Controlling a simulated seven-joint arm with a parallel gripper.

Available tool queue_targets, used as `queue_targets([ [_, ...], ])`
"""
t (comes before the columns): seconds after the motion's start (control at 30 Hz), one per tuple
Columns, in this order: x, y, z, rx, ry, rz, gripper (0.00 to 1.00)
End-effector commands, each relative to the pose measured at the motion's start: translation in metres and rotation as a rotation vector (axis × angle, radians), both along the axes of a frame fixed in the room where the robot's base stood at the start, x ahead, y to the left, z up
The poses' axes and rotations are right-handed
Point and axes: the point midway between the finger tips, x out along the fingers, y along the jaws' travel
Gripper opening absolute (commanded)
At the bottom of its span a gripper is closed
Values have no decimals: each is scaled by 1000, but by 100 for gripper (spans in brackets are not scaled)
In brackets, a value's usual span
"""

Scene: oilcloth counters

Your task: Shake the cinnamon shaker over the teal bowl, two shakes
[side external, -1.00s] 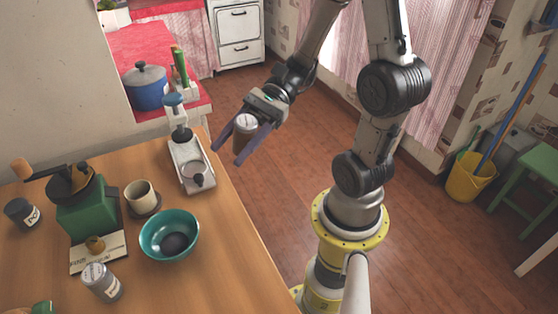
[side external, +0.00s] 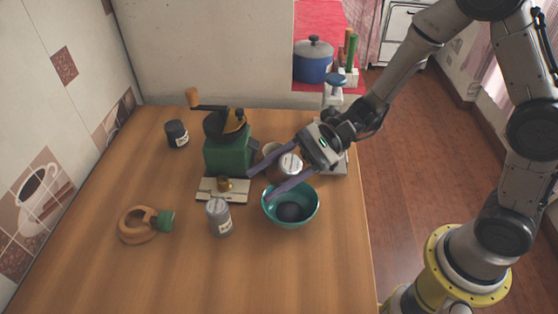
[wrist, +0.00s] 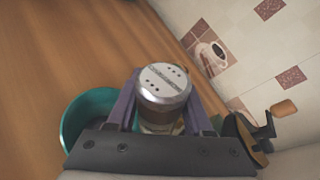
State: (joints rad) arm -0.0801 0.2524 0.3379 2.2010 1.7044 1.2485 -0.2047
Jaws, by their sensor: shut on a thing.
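A shaker with a pale, perforated metal lid (side external: 290,162) is held between the long purple fingers of my gripper (side external: 259,188). The shaker (wrist: 163,82) also shows in the wrist view with its holed lid towards the camera; its label is not readable. In the side view it looks roughly upright, lid up. The teal bowl (side external: 308,212) stands on the wooden table, just below and in front of the gripper, with something dark in its bottom. The bowl's rim (wrist: 72,112) shows at the left in the wrist view, partly hidden by my gripper.
A second grey shaker (side external: 219,217) stands left of the bowl. A green grinder (side external: 228,156) with a crank stands behind it, a dark jar (side external: 176,134) to its left. The table's front is clear.

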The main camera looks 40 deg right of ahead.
Motion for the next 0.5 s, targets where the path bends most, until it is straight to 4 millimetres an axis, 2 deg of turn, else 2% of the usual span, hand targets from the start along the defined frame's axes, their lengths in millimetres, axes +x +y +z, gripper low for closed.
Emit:
queue_targets([
  [0.5, 10, -1, -37, 2, -334, -3, 0],
])
